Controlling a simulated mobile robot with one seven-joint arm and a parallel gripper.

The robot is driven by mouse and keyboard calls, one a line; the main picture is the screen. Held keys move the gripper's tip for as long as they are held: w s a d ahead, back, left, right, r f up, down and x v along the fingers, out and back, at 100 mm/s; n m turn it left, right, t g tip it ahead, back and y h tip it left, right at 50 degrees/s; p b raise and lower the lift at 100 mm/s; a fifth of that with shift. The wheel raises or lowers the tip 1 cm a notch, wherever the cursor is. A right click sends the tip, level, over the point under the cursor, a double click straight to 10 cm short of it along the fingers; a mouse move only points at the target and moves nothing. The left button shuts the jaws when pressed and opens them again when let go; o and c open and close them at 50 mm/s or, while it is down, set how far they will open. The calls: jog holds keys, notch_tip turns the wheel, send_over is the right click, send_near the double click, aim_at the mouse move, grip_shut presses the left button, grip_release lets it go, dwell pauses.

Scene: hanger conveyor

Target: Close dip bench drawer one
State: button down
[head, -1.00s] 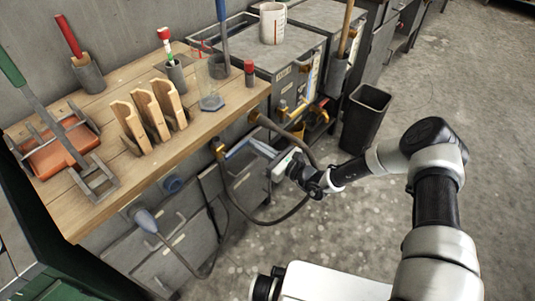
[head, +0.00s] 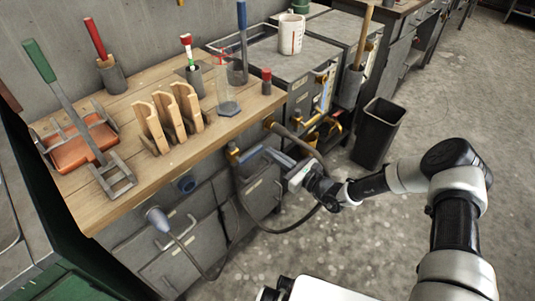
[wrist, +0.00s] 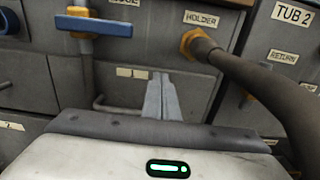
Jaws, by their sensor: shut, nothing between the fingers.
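The dip bench (head: 190,150) has a wooden top with grey drawer fronts below. One grey drawer front (head: 262,190) is close to my gripper (head: 279,160). In the wrist view a grey front with a bar handle (wrist: 108,106) and pale blank labels is behind my gripper (wrist: 163,92). My gripper's fingers are together, empty, and pointing at that front. I cannot tell whether they touch it. Another grey drawer front (head: 185,268) is lower left. No readable label marks drawer one, and I cannot tell how far any drawer stands out.
A dark hose (wrist: 250,75) runs from a brass fitting beside my gripper. A blue-handled valve (wrist: 90,24) is upper left in the wrist view. A black bin (head: 375,133) stands right of the bench. Wooden holders (head: 170,115) and tools stand on top. Floor at right is clear.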

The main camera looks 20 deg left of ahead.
jog(key=p+v, duration=0.1)
jog(key=v, duration=1)
jog(key=shift+p, duration=0.35)
jog(key=s+d+r+n+g+h, duration=0.3)
jog(key=s+r+n+g, duration=0.15)
jog(key=r+n, duration=0.4)
jog(key=s+d+r+n+g+h, duration=0.35)
jog(key=s+r+n, duration=0.3)
jog(key=r, duration=0.35)
jog(key=s+d+r+n+t+h, duration=0.35)
jog(key=s+d+r+h, duration=0.2)
jog(key=d+r, duration=0.4)
jog(key=s+d+r+n+t+h, duration=0.3)
jog(key=s+d+r+n+h, duration=0.15)
jog(key=s+d+r, duration=0.4)
notch_tip(320, 180, up, 20)
jog(key=w+d+p, duration=0.1)
jog(key=p, duration=1.9)
jog(key=shift+d+m, duration=0.3)
jog(key=shift+d, duration=0.05)
jog(key=shift+r, duration=0.1)
